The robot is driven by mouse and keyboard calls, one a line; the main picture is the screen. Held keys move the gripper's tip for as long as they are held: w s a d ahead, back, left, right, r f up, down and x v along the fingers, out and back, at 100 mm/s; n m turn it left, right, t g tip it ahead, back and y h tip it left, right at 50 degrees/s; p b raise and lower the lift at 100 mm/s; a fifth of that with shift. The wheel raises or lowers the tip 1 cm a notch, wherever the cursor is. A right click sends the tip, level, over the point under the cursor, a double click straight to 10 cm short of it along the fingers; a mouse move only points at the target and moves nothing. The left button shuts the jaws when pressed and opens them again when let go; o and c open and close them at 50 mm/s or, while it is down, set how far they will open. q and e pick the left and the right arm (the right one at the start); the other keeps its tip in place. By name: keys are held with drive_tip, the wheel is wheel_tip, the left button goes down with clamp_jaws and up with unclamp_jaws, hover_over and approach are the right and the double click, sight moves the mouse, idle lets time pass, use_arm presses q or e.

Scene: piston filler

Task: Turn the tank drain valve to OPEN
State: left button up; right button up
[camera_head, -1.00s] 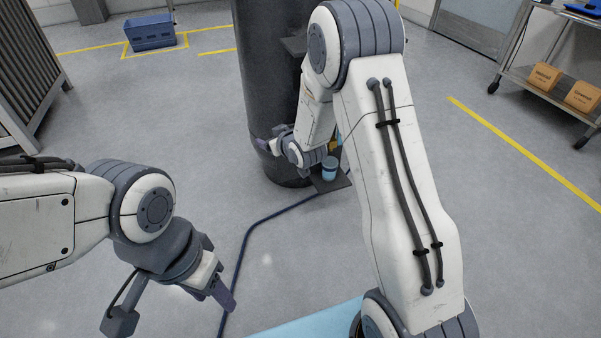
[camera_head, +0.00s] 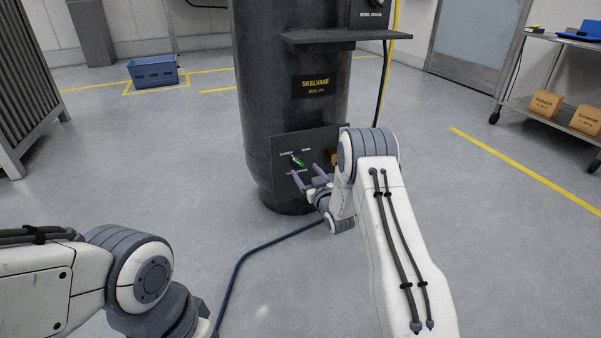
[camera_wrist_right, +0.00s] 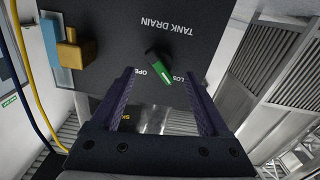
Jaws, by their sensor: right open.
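The tank drain valve is a small green-tipped handle (camera_head: 298,161) on a dark panel (camera_head: 278,150) low on the black tank (camera_head: 290,100). It also shows in the right wrist view (camera_wrist_right: 163,72), where the lettering is upside down. There its green end points between the partly hidden OPEN and CLOSED labels, nearer CLOSED. My right gripper (camera_head: 307,174) is open just in front of the valve. In the right wrist view its fingers (camera_wrist_right: 159,90) lie on either side of the handle; I cannot tell the remaining depth. My left gripper is out of view.
A yellow-brown block (camera_wrist_right: 76,52) sits on the panel beside the valve. A dark shelf (camera_head: 345,37) juts from the tank above. A dark blue hose (camera_head: 255,252) crosses the floor. A blue crate (camera_head: 153,71) and a metal cart (camera_head: 545,105) stand farther off.

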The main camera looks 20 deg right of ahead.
sight(301, 165)
drive_tip(key=w+b, duration=0.2)
drive_tip(key=w, duration=0.2)
drive_tip(key=shift+w+a, duration=0.1)
drive_tip(key=shift+w, duration=0.3)
clamp_jaws()
